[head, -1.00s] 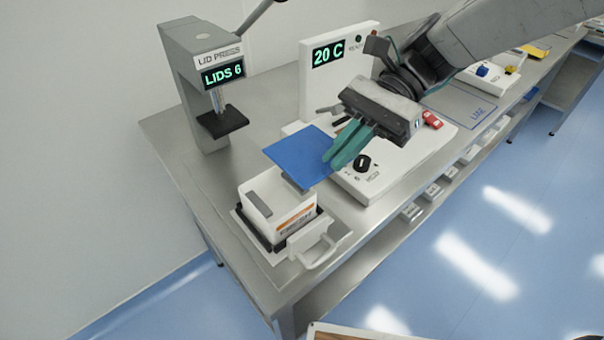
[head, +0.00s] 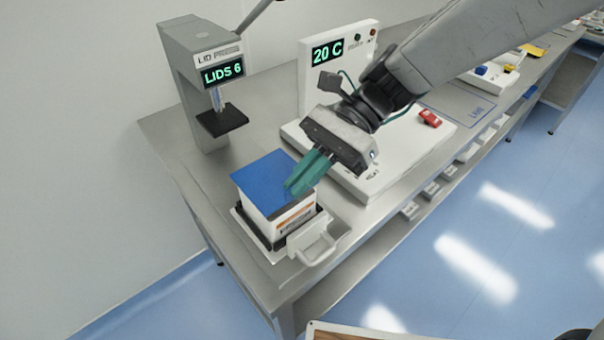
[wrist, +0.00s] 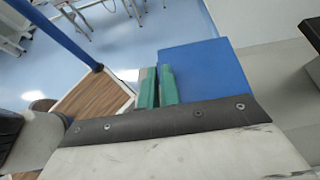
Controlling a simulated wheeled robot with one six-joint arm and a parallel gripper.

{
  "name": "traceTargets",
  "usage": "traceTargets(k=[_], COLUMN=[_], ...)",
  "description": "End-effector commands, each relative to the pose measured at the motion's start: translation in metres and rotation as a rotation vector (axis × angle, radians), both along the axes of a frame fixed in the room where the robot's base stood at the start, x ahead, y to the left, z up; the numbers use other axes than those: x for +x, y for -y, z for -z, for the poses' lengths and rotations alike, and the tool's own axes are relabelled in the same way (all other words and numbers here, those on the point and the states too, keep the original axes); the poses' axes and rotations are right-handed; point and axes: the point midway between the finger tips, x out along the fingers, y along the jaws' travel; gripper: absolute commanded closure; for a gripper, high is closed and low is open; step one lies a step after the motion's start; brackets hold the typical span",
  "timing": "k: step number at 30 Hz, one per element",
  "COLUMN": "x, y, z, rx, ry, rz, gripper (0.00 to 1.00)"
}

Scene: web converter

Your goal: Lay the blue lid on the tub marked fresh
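The blue lid (head: 268,180) is a flat square plate over the white tub (head: 296,222) marked fresh. It covers the tub's opening in the head view; I cannot tell whether it touches the rim or hovers just above. My gripper (head: 300,182) is shut on the lid's right edge with its green fingers. In the wrist view the lid (wrist: 203,70) extends to the right from the fingers (wrist: 157,86). The tub sits in a dark holder on a pale sliding base with a handle (head: 316,248). Its label is partly shaded.
The lid press (head: 205,85), its display reading LIDS 6, stands behind the tub. A white station (head: 375,150) with a 20 C display (head: 327,52) is to the right. A red object (head: 429,118) lies on it. Bare steel bench (head: 200,178) lies left of the tub.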

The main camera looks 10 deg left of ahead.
Motion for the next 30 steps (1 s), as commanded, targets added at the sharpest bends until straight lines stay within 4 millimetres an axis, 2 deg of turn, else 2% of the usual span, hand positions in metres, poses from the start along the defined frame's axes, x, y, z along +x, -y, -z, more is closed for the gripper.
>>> traceTargets(k=[13,15,16,25,29,30], x=[0.0,0.0,0.0,0.0,0.0,0.006], y=[0.0,0.0,0.0,0.0,0.0,0.004], z=[0.011,0.011,0.011,0.009,-0.004,-0.006], rx=[-0.001,-0.001,-0.001,0.0,0.002,0.001], ry=[-0.001,-0.001,-0.001,0.0,0.003,0.002], rz=[0.0,0.0,0.0,0.0,-0.001,0.004], gripper=[1.0,0.76,0.73,0.73,0.73,0.73])
